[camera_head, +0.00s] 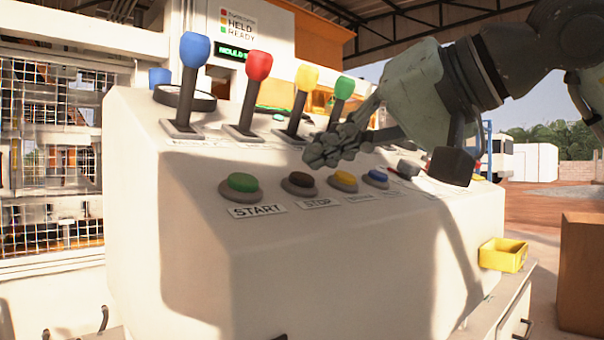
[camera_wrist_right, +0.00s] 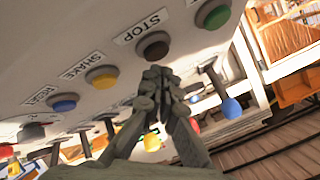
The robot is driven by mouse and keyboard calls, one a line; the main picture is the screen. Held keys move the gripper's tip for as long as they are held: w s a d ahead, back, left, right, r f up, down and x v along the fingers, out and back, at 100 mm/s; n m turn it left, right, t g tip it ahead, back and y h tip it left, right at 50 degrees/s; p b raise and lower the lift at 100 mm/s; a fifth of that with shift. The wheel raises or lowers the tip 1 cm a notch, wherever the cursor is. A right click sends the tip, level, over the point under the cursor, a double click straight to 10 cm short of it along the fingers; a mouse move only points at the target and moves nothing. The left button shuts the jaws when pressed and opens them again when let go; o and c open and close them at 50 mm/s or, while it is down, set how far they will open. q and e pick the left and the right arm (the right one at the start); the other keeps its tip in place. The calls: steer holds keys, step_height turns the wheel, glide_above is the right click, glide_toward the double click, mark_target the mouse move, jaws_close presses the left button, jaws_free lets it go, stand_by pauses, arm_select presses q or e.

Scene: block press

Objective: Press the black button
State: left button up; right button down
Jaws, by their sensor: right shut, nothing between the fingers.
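The slanted white control panel (camera_head: 215,160) carries a row of coloured buttons. The button above the STOP label is very dark, brownish black (camera_head: 299,184), and sits on a round dark base. It also shows in the right wrist view (camera_wrist_right: 153,46), straight ahead of the fingertips. My right gripper (camera_head: 322,155) is shut and empty, its fingertips above and just behind this button in the head view, apparently apart from it. The closed fingertips also show in the wrist view (camera_wrist_right: 156,75). My left gripper is not in view.
A green START button (camera_head: 243,183) and a yellow button (camera_head: 344,180) flank the dark one; a blue button (camera_head: 376,177) follows. Blue (camera_head: 189,85), red (camera_head: 254,88), yellow (camera_head: 300,90) and green (camera_head: 341,100) levers stand behind. A yellow tray (camera_head: 503,254) is at right.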

steer(key=shift+f, duration=0.1)
stand_by(0.3)
steer(key=shift+w+a+f+b, duration=0.1)
steer(key=shift+w+f+b, duration=0.05)
steer(key=shift+f+b, duration=0.2)
steer(key=shift+a+f, duration=0.1)
steer(key=shift+f, duration=0.1)
stand_by(0.5)
steer(key=shift+r, duration=0.15)
steer(key=shift+s+d+r, duration=0.2)
steer(key=shift+r, duration=0.3)
steer(key=shift+r, duration=0.1)
steer(key=r+p, duration=0.1)
steer(key=s+d+r+p, duration=0.1)
steer(key=r, duration=0.1)
steer(key=r+p, duration=0.2)
steer(key=shift+s+d+r, duration=0.15)
steer(key=shift+s+d, duration=0.2)
steer(key=shift+d, duration=0.05)
